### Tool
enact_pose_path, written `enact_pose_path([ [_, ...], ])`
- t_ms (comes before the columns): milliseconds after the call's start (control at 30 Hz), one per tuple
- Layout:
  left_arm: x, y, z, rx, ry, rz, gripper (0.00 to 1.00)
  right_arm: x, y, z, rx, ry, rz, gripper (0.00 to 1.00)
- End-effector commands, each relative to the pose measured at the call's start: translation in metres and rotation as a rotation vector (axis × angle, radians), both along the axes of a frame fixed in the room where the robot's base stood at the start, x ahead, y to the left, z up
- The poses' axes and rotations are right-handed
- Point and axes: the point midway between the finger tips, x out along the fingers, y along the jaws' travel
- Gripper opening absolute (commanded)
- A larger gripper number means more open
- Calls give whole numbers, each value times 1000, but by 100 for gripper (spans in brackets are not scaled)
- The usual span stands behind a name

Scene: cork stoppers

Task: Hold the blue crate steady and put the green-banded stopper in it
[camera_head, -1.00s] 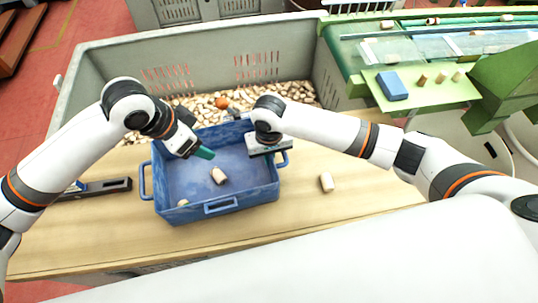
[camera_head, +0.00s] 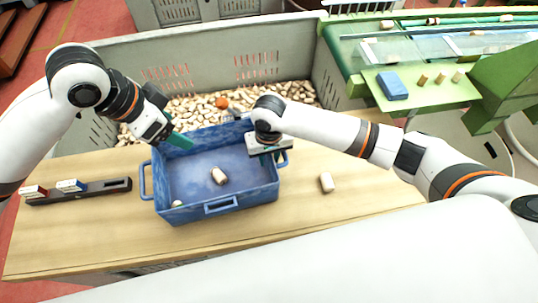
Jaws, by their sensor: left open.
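The blue crate (camera_head: 211,207) stands on the wooden table. A pale cork stopper (camera_head: 218,176) lies in the middle of its floor, and another stopper (camera_head: 176,204) is in its near left corner. A third stopper (camera_head: 326,182) is on the table right of the crate. I cannot make out a green band on any of them. My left gripper (camera_head: 178,141) is open with nothing visible in it, over the crate's far left rim. My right gripper (camera_head: 268,151) is at the crate's right wall by the handle; its fingertips are hidden, so its grip is unclear.
A grey bin (camera_head: 205,62) full of loose stoppers, with an orange ball (camera_head: 222,102) among them, stands behind the crate. A dark rack (camera_head: 105,188) lies at the left. A green machine shelf (camera_head: 425,95) with a blue block (camera_head: 392,86) is at the back right. The table's right is mostly clear.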

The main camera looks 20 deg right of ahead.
Motion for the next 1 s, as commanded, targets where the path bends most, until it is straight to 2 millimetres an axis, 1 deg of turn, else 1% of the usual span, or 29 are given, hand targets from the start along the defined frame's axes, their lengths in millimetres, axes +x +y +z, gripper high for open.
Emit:
enact_pose_path([
  [233,0,0,0,0,1,0,68,0,0,0,-1,1,0,30],
  [367,0,0,0,0,1,0,68,0,0,8,0,0,1,30],
  [467,0,0,0,0,1,0,68,1,0,23,0,-3,1,30],
  [700,0,0,0,0,1,0,68,1,0,75,1,-3,2,30],
  [800,0,0,0,0,1,0,68,1,0,94,1,-3,0,30],
  [900,0,0,0,0,1,0,68,0,0,107,0,-2,1,30],
  [1000,0,0,0,0,1,0,68,0,0,116,0,-1,1,30],
])
